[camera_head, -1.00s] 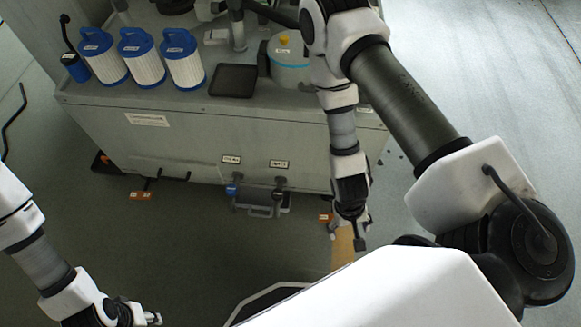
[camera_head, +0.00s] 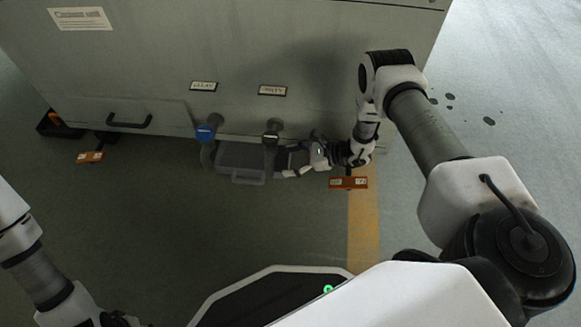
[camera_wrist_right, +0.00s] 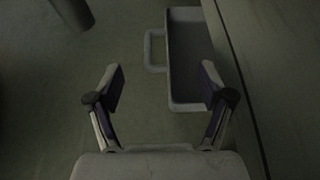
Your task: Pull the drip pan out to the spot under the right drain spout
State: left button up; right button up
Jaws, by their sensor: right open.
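The drip pan (camera_head: 236,157) is a grey tray on the floor at the foot of the cabinet, with a loop handle (camera_head: 248,180) on its front. It lies between and below two drain spouts. The left spout (camera_head: 206,131) has a blue part; the right spout (camera_head: 272,132) is dark. My right gripper (camera_head: 287,161) points left at the pan's right end. In the wrist view the right gripper (camera_wrist_right: 162,82) is open and empty, its right finger overlapping the pan (camera_wrist_right: 187,106) and the handle (camera_wrist_right: 151,50) ahead. My left gripper (camera_head: 120,319) is partly cut off at the bottom edge.
The grey cabinet (camera_head: 170,60) rises directly behind the pan. Orange floor brackets (camera_head: 90,157) stand at left and right (camera_head: 348,183). A yellow floor stripe (camera_head: 363,225) runs forward at the right. The floor in front of the pan is clear.

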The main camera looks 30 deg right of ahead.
notch_tip(320, 180, down, 9)
jog(key=b, duration=0.5)
jog(key=shift+s+a+b, duration=0.1)
jog(key=shift+b, duration=0.2)
pick_arm(q)
jog(key=f+b, duration=0.1)
jog(key=f, duration=0.2)
jog(key=w+f+b, duration=0.1)
jog(key=f, duration=0.1)
jog(key=f+b, duration=0.1)
jog(key=f, duration=0.2)
jog(key=shift+w+f, duration=0.35)
pick_arm(e)
jog(key=x, duration=0.6)
jog(key=shift+a+r, duration=0.1)
jog(key=shift+r, duration=0.2)
pick_arm(q)
jog(key=shift+w+f+t, duration=0.15)
jog(key=shift+t, duration=0.15)
pick_arm(e)
jog(key=shift+w+a, duration=0.35)
jog(key=shift+a, duration=0.1)
pick_arm(q)
jog(key=shift+a, duration=0.1)
